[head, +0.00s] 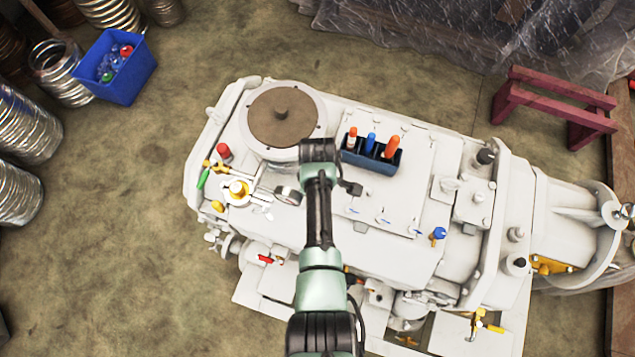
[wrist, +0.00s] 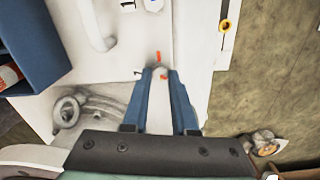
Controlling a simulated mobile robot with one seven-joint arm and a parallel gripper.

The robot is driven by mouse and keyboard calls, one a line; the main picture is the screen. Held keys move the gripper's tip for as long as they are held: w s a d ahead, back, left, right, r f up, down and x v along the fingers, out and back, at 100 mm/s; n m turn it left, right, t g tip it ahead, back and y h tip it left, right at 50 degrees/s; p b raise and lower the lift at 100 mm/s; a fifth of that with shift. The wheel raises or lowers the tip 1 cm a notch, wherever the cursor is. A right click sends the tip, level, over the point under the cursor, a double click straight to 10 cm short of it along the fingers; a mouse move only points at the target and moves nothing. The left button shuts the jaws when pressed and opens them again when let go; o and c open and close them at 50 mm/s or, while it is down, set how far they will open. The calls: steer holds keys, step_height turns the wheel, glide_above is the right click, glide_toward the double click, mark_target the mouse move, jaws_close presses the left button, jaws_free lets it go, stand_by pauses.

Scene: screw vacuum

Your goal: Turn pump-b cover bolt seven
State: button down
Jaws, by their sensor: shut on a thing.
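In the wrist view the bolt (wrist: 160,73) sits on the pale cover plate (wrist: 140,40), with a red-orange mark right beside its head and a small dark figure to its left that I cannot read clearly. My gripper (wrist: 160,75) has its two blue fingers on either side of this bolt, shut on it. Another bolt head (wrist: 153,5) with a blue mark shows at the top edge. In the head view the cover plate (head: 405,195) lies on the white pump, with several blue-marked bolts along its near edge. My arm hides the gripped bolt there.
A dark blue holder (head: 371,162) with orange and blue tools stands on the pump close to my wrist; its wall shows in the wrist view (wrist: 30,45). A round brown-topped port (head: 283,113) is to the left. A blue-handled valve (head: 438,234) stands at the right.

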steer(key=n, duration=0.3)
steer(key=shift+s+f+n, duration=0.25)
steer(key=shift+s+n, duration=0.05)
steer(key=shift+n, duration=2)
steer(key=c, duration=0.7)
jaws_free()
steer(key=shift+w+r, duration=0.1)
steer(key=shift+w, duration=0.2)
steer(key=shift+r, duration=0.1)
step_height(320, 180, up, 13)
steer(key=shift+f, duration=0.15)
